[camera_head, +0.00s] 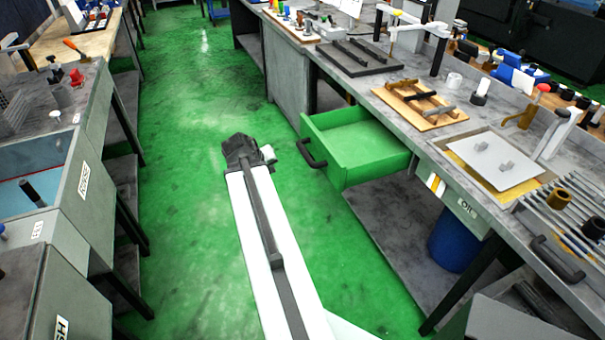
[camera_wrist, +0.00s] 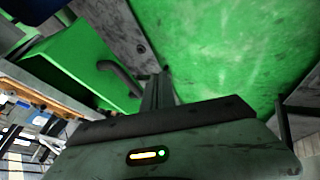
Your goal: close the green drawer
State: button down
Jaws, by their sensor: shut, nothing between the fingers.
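The green drawer (camera_head: 345,150) is pulled out from under the right workbench, and its inside looks empty. Its front panel carries a black curved handle (camera_head: 309,153). My gripper (camera_head: 240,148) is over the green floor, to the left of the drawer front and apart from the handle in the head view. In the wrist view the drawer (camera_wrist: 72,60) and its handle (camera_wrist: 122,78) appear upside down at the left. There the shut gripper fingers (camera_wrist: 157,90) are beside the handle; whether they touch it cannot be told.
The right workbench (camera_head: 375,92) holds wooden and black tool trays, a white panel and a metal rack. A blue bin (camera_head: 455,243) stands beneath it. Another bench with grey bins (camera_head: 75,190) lines the left. The green floor (camera_head: 185,200) between them is clear.

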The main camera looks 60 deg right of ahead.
jog(key=s+d+f+b, duration=0.2)
jog(key=d+f+b, duration=0.1)
jog(key=d, duration=0.3)
jog(key=s+d+f+b, duration=0.3)
jog(key=d+b, duration=0.1)
jog(key=d, duration=0.3)
jog(key=shift+d+f+m+h, duration=0.2)
jog(key=shift+f+m+h, duration=0.1)
